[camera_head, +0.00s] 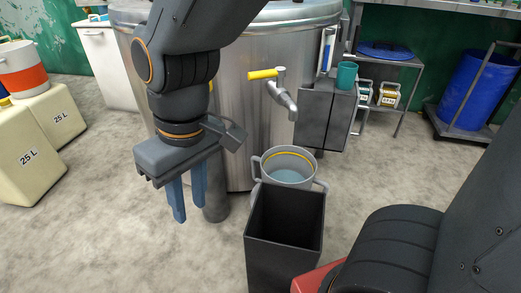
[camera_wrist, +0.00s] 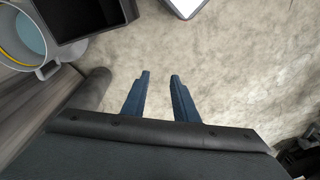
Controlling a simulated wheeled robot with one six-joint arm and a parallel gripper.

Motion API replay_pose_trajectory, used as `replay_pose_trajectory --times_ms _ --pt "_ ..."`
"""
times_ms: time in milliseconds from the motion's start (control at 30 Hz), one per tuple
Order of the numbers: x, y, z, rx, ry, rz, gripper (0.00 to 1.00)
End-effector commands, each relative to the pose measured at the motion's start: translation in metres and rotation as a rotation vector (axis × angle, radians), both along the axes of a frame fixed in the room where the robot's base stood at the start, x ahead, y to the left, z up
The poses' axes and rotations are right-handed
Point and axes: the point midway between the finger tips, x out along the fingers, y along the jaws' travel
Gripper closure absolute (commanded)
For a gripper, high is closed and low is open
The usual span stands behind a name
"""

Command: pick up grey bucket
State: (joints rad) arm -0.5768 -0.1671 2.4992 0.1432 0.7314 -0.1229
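The grey bucket (camera_head: 288,180) stands upright on the floor beneath the tap of the steel drum. It has side handles, a yellow line inside and bluish liquid in it. A black bin in front hides part of its lower front. In the wrist view the bucket (camera_wrist: 48,70) shows only partly, at the upper left edge. My gripper (camera_head: 189,208) hangs to the left of the bucket, with its blue fingers pointing down. In the wrist view the fingers (camera_wrist: 160,78) are apart, with only floor between them. The gripper is open, empty and not touching the bucket.
The steel drum (camera_head: 235,100) stands behind, with a yellow-handled tap (camera_head: 282,98) over the bucket. The black bin (camera_head: 284,245) stands right before the bucket. A dark box (camera_head: 325,112) with a teal cup (camera_head: 346,75) is to the right. Cream canisters (camera_head: 25,160) stand left; floor between is clear.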

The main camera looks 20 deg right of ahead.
Motion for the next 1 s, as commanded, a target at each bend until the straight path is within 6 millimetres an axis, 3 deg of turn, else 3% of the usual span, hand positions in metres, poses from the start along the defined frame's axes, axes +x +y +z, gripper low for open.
replay_pose_trajectory --times_ms 100,267,500,700,800,1000 --pt "0.041 -0.020 -0.007 -0.029 -0.004 0.002 0.73" --pt "0.092 -0.058 -0.027 -0.061 -0.009 0.023 0.73" --pt "0.149 -0.137 -0.070 -0.100 -0.004 0.056 0.73" --pt "0.171 -0.204 -0.110 -0.118 0.007 0.089 0.73" --pt "0.175 -0.226 -0.125 -0.122 0.009 0.103 0.73" --pt "0.177 -0.248 -0.142 -0.126 0.011 0.119 0.73"
